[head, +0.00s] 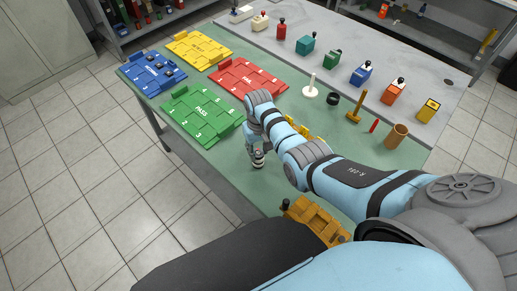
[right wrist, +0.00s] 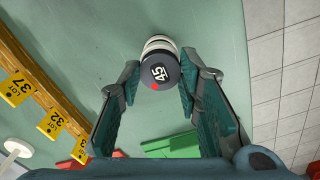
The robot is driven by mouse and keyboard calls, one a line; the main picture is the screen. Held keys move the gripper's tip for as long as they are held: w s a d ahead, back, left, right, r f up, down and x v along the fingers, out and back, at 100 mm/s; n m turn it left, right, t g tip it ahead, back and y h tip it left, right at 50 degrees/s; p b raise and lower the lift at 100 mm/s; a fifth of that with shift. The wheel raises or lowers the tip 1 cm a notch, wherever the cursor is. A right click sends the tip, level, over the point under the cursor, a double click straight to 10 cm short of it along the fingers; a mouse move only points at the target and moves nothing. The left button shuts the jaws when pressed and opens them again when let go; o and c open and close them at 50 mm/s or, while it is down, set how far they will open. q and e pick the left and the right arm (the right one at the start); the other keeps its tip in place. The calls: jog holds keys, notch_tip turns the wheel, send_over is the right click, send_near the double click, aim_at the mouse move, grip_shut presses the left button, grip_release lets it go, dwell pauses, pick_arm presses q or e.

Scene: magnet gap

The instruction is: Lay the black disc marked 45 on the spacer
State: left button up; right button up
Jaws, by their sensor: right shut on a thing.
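The black disc marked 45 (right wrist: 160,72), with a red dot at its edge, is between the fingertips of my right gripper (right wrist: 159,85) in the right wrist view. Pale and dark bands show directly beyond the disc, in line with it. I cannot tell whether they are the spacer or other parts of a stack, or whether the disc touches them. In the head view my right gripper (head: 257,160) points down over the green table near its front edge, and the disc's face is too small to read. My left gripper is not in view.
Green (head: 202,114), red (head: 249,79), yellow (head: 199,49) and blue (head: 152,72) boards lie at left. A wooden rack with yellow lot tags (right wrist: 32,88) is beside the gripper. A white peg stand (head: 310,91), black ring (head: 333,99) and brown cup (head: 396,136) stand behind my arm.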

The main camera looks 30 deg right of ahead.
jog(key=shift+f, duration=0.2)
dwell(0.4)
jog(key=o, duration=1.2)
jog(key=shift+c, duration=0.2)
jog(key=shift+c, duration=0.2)
jog(key=c, duration=0.5)
notch_tip(320, 180, up, 5)
jog(key=p, duration=0.5)
jog(key=shift+f, duration=0.2)
